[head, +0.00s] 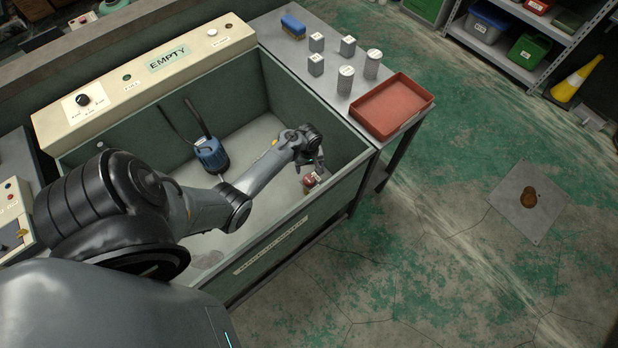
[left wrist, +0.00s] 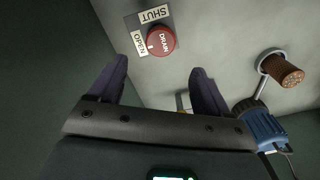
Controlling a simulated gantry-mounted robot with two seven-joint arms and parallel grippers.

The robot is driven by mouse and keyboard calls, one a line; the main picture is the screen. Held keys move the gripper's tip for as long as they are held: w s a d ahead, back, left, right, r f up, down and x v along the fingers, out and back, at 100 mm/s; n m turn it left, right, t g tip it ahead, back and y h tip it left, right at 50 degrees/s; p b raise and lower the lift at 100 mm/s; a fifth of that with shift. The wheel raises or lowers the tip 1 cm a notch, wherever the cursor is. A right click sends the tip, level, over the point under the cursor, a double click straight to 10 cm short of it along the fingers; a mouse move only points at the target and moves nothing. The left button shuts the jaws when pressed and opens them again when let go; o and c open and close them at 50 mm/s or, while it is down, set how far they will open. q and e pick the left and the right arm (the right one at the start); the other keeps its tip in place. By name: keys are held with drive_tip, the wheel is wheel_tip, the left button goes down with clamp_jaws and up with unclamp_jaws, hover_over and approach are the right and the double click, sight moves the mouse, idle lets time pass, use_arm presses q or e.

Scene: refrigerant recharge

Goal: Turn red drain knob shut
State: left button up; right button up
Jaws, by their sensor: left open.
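The red drain knob (left wrist: 161,41) sits on a dark plate on the tank floor, marked DRAIN. A SHUT label (left wrist: 154,15) and an OPEN label (left wrist: 139,43) flank it, and a small white mark on the knob lies on the OPEN side. In the head view the red knob (head: 309,180) shows near the tank's right end, partly hidden by my gripper. My left gripper (left wrist: 160,75) is open and empty, its two fingers pointing toward the knob and apart from it. In the head view this gripper (head: 313,163) hangs inside the tank just above the knob.
The green tank's walls (head: 330,120) surround my gripper. A blue pump (head: 210,154) with a dark hose stands inside; a brown perforated cylinder (left wrist: 287,74) is near it in the wrist view. A red tray (head: 392,106) and several small containers stand on the side table.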

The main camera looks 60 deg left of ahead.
sight(309, 179)
use_arm(q)
wheel_tip(309, 179, down, 10)
drive_tip(key=b, duration=0.4)
drive_tip(key=shift+r+b, duration=0.2)
drive_tip(key=shift+b, duration=0.15)
drive_tip(key=c, duration=1)
drive_tip(key=shift+c, duration=0.2)
